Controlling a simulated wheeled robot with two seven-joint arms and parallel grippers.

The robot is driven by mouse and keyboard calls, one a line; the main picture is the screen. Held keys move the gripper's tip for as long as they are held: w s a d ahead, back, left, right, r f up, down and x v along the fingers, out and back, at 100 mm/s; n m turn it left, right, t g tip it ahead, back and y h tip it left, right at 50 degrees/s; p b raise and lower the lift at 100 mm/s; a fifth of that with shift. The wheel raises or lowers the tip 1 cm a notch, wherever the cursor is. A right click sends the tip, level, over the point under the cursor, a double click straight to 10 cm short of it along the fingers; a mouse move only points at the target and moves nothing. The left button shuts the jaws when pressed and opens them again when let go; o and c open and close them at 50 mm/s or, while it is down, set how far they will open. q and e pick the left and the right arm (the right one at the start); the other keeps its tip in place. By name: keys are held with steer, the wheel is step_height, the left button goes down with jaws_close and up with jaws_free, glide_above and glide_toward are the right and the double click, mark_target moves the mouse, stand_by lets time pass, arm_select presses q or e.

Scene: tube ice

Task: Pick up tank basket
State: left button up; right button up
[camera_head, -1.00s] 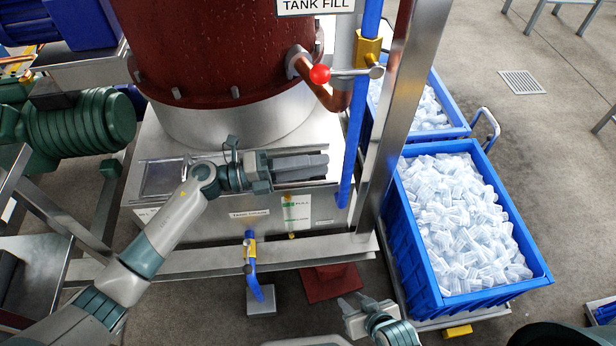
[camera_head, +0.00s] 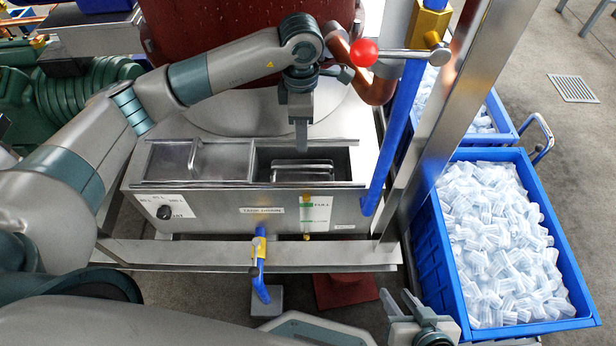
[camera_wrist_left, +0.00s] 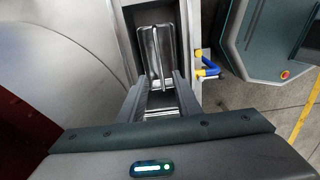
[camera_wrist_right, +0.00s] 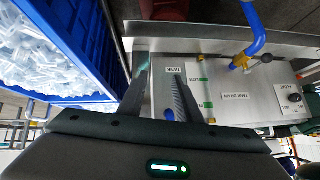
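The tank basket (camera_head: 300,172) is a metal basket with a raised wire handle, sitting in the open right compartment of the steel tank (camera_head: 225,207). The basket also shows in the left wrist view (camera_wrist_left: 157,50), beyond the fingers. My left gripper (camera_head: 301,148) points down just above the basket. In the left wrist view its fingers (camera_wrist_left: 158,82) are spread, with nothing held between them. My right gripper (camera_head: 403,300) is low, in front of the tank and away from the basket. Its fingers (camera_wrist_right: 160,92) are spread and empty. The bottom of the basket is hidden inside the tank.
A metal lid with a handle (camera_head: 193,157) is at the tank's left side. A blue pipe (camera_head: 397,130) and a slanted steel post (camera_head: 450,110) stand right of the opening. A blue crate (camera_head: 430,240) of tube ice is at right. A red-knobbed valve (camera_head: 364,53) is behind.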

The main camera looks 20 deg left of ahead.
mark_target(303, 167)
arm_select(q)
steer(key=shift+f, duration=0.1)
